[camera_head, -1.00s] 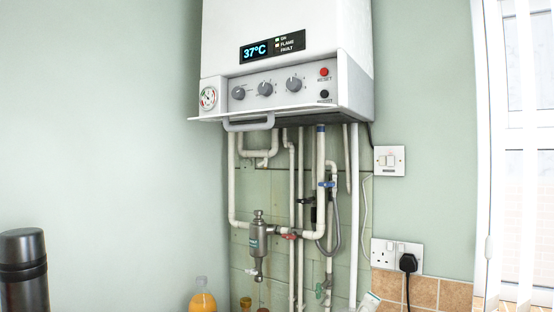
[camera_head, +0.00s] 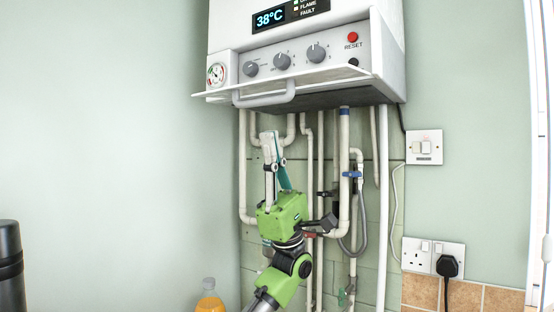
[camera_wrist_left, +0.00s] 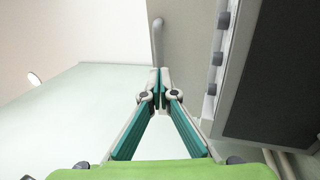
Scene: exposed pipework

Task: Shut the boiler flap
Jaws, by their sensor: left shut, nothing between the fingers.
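The white boiler (camera_head: 300,45) hangs on the wall, with its control panel of knobs exposed. Its flap (camera_head: 215,94) is open, folded down and sticking out below the panel, seen nearly edge-on. A grey handle (camera_head: 262,102) is on the flap's underside. My left gripper (camera_head: 269,136) points up from below, in front of the pipes, shut and empty. Its fingertips are below the handle in the head view, apart from it. In the left wrist view, the closed fingertips (camera_wrist_left: 159,72) point toward the handle (camera_wrist_left: 157,42) and the flap's grey face (camera_wrist_left: 186,40). My right gripper is out of view.
Several white pipes (camera_head: 383,210) run down the wall behind my left arm. A switch (camera_head: 424,147) and a socket with a black plug (camera_head: 447,265) are at right. An orange bottle (camera_head: 210,302) and a dark flask (camera_head: 10,268) stand low at left. The left wall area is clear.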

